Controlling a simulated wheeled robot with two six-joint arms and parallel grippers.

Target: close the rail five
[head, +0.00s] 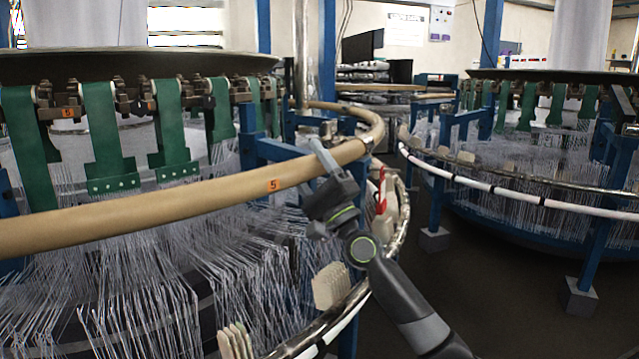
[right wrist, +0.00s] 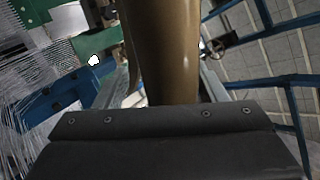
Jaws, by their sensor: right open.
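Rail five is the tan, curved tubular rail (head: 190,203) of the left loom, with an orange label "5" (head: 273,185). It crosses from the left edge to the middle and bends back behind. My right gripper (head: 317,167) is open at the rail, just right of the label, with a light grey finger reaching over the rail's top. In the right wrist view the rail (right wrist: 165,50) runs up from behind my dark gripper body. Whether the fingers touch the rail is hidden. My left gripper is not in view.
White threads (head: 190,265) hang below the rail, inside a lower metal ring (head: 325,322) with pale combs (head: 330,286). Blue posts (head: 275,150) and a red part (head: 382,190) are close to my right arm. A second loom (head: 540,190) stands right, across open dark floor (head: 480,290).

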